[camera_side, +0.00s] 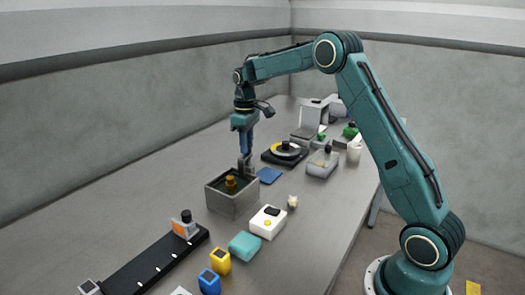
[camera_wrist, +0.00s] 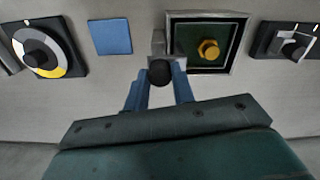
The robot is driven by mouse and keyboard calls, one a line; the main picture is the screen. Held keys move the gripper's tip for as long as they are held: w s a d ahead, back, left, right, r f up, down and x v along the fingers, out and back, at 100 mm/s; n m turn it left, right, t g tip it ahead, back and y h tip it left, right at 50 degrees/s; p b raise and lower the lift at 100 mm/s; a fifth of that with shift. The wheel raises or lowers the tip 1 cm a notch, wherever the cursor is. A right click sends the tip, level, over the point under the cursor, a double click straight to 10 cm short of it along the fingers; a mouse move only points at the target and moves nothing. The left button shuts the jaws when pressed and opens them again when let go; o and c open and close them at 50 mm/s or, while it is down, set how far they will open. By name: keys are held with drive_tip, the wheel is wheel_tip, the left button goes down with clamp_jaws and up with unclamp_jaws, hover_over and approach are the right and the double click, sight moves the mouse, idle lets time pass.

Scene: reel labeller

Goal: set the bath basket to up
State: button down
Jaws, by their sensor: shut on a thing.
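The bath is a grey open box (camera_side: 232,204) with a dark green inside; it also shows in the wrist view (camera_wrist: 237,58). A brass hex-shaped piece (camera_side: 231,183) sits inside it, also seen in the wrist view (camera_wrist: 209,49). A black round knob (camera_wrist: 160,73) is beside the bath, by a small grey block (camera_wrist: 158,42) at its wall. My gripper (camera_side: 246,166) points down at the bath's far edge. Its blue fingers (camera_wrist: 161,84) are shut on the black knob. I cannot make out the basket itself or whether it is up or down.
A blue square pad (camera_side: 269,175) and a dial (camera_side: 285,151) lie beyond the bath. A white switch box (camera_side: 268,222), a teal block (camera_side: 245,246) and a black slider rail (camera_side: 150,265) are nearer.

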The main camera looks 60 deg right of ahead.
drive_tip(key=shift+r, duration=1.6)
drive_tip(key=c, duration=1.2)
unclamp_jaws()
drive_tip(key=shift+c, duration=0.2)
drive_tip(key=shift+o, duration=0.4)
drive_tip(key=shift+f, duration=0.1)
wheel_tip(320, 180, up, 14)
